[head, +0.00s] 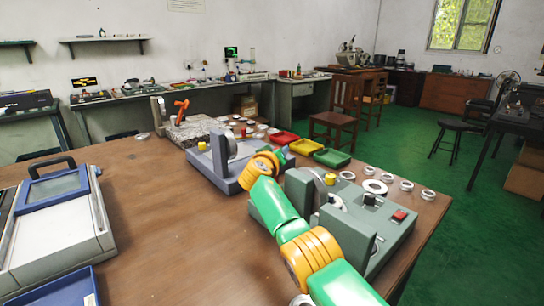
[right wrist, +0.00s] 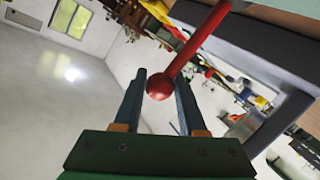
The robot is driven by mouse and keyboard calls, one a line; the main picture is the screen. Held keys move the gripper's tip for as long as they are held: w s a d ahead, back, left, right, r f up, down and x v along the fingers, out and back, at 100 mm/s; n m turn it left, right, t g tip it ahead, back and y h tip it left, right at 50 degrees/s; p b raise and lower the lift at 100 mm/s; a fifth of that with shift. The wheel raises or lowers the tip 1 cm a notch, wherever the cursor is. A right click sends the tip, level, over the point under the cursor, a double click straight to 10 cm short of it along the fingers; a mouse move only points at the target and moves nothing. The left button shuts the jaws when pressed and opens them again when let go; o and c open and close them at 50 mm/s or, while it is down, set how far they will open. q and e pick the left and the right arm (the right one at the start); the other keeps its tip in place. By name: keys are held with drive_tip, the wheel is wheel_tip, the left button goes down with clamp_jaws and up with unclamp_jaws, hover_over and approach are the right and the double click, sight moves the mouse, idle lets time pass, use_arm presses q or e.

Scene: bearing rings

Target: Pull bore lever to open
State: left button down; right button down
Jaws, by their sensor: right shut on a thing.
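The red bore lever (right wrist: 193,42), a rod with a round knob (right wrist: 160,88), shows in the right wrist view. My right gripper (right wrist: 160,80) has its two fingers on either side of the knob end and is shut on it. In the head view my right arm reaches in from the bottom right. Its wrist (head: 262,168) is beside the blue-grey gauge stand (head: 205,168) and hides the lever and the fingertips. My left gripper is in neither view.
A green machine (head: 385,215) with a red button stands close to the right arm. Metal rings (head: 375,187) and small red, yellow and green trays (head: 332,157) lie behind. A blue-framed device (head: 55,215) is at left. The table's middle left is clear.

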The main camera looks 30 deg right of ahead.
drive_tip(key=shift+d, duration=0.65)
drive_tip(key=c, duration=0.9)
unclamp_jaws()
drive_tip(key=o, duration=0.4)
drive_tip(key=shift+d, duration=0.1)
drive_tip(key=shift+d+f, duration=0.1)
drive_tip(key=shift+d, duration=0.05)
